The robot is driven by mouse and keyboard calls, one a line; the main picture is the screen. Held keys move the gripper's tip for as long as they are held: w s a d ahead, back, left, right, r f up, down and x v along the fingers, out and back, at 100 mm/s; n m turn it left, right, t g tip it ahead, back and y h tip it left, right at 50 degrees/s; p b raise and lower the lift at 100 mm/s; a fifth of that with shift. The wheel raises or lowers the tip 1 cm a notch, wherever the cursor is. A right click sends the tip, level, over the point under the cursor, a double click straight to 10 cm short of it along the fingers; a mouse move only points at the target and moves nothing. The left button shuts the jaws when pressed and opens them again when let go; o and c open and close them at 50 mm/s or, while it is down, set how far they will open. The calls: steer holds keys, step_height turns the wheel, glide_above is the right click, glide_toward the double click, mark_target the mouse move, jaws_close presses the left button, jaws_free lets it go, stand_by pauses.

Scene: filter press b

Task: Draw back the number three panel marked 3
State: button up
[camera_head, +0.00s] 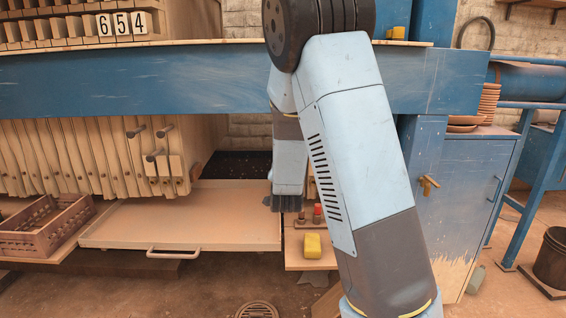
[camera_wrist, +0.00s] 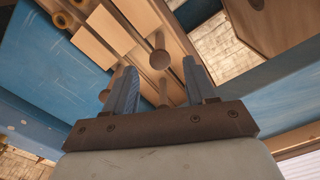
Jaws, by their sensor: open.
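A row of upright wooden panels (camera_head: 70,155) hangs under the blue beam, with dark round handle pegs (camera_head: 153,156) sticking out near its right end. Cards 6, 5 and 4 (camera_head: 122,24) show above the beam. I see no card marked 3, so I cannot tell which panel it is. My gripper (camera_head: 285,204) hangs below the beam, right of the row across a dark gap, its tip partly hard to make out. In the wrist view my gripper (camera_wrist: 160,78) is open and empty. A round peg (camera_wrist: 158,60) and wooden panel edges (camera_wrist: 125,35) appear beyond its fingers.
A wooden tray with a handle (camera_head: 185,232) lies below the panels, with a brown crate (camera_head: 42,228) at its left. A yellow block (camera_head: 312,246) and red-topped items (camera_head: 317,212) stand beside my gripper. A blue cabinet (camera_head: 462,190) is at right.

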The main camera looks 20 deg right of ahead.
steer(key=v, duration=0.7)
steer(key=shift+s, duration=0.15)
steer(key=shift+a, duration=0.1)
steer(key=s+a+r+n+g+y, duration=0.1)
steer(key=s+r+n+g+y, duration=0.3)
steer(key=s, duration=0.7)
step_height(320, 180, up, 3)
steer(key=shift+s+a+r+n+g+y, duration=0.1)
steer(key=shift+s+a+n+g+y, duration=0.15)
steer(key=shift+g+y, duration=0.75)
steer(key=s+r+n+g, duration=0.1)
steer(key=s+g, duration=0.1)
steer(key=s, duration=0.4)
steer(key=s+d+r+n+g+h, duration=0.1)
steer(key=s, duration=0.6)
steer(key=s+d+r+n+g, duration=0.1)
steer(key=s+n+g, duration=0.1)
steer(key=s, duration=0.5)
steer(key=shift+s+r+g, duration=0.15)
steer(key=shift+g, duration=0.15)
steer(key=shift+c, duration=0.3)
steer(key=shift+s+d, duration=0.1)
steer(key=shift+s, duration=0.1)
steer(key=shift+c, duration=0.8)
steer(key=shift+d, duration=0.1)
steer(key=shift+c, duration=0.2)
